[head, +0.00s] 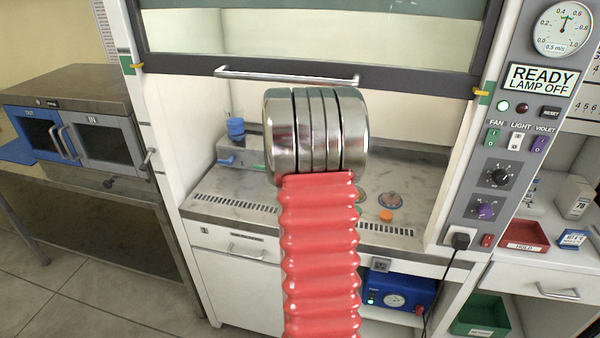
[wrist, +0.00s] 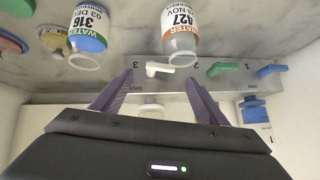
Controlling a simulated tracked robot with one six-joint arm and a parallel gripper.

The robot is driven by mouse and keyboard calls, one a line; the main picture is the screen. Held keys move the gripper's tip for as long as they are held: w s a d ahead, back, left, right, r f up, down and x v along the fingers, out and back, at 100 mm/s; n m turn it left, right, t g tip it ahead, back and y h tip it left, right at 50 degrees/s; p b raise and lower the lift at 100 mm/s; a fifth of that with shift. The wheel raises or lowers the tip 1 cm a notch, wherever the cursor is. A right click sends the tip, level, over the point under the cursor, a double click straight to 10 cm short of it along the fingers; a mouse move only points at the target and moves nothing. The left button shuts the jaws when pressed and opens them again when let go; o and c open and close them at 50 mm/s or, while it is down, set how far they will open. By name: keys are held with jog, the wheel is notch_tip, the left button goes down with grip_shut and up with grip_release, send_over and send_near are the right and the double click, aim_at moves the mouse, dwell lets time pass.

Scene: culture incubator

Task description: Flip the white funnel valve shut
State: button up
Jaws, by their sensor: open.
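The white valve lever (wrist: 176,66) shows in the wrist view on a grey metal strip (wrist: 135,92), near the number 3. Its lever lies sideways along the strip, with a rounded end at left. My gripper (wrist: 162,72) is open and empty, with its purple fingers on either side of the lever in the picture. I cannot tell whether either finger touches it. A pale rounded part, perhaps the white funnel (wrist: 152,108), shows between the fingers, partly hidden by the gripper body. In the head view the white valve is hidden behind my arm.
A green lever (wrist: 225,68) and a blue lever (wrist: 272,70) sit along the same strip, right of the fingers. Two labelled bottles, 316 (wrist: 88,30) and 427 (wrist: 180,30), stand near the fingertips. The raised hood sash (head: 300,78) hangs above the opening.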

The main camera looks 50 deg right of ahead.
jog(key=shift+x, duration=3.4)
jog(key=shift+c, duration=0.2)
jog(key=c, duration=1)
jog(key=shift+a, duration=0.1)
jog(key=shift+w+f+n+g, duration=0.1)
jog(key=shift+f+n+g, duration=0.15)
jog(key=shift+g, duration=0.35)
jog(key=shift+h, duration=0.3)
jog(key=o, duration=1)
jog(key=shift+r, duration=0.1)
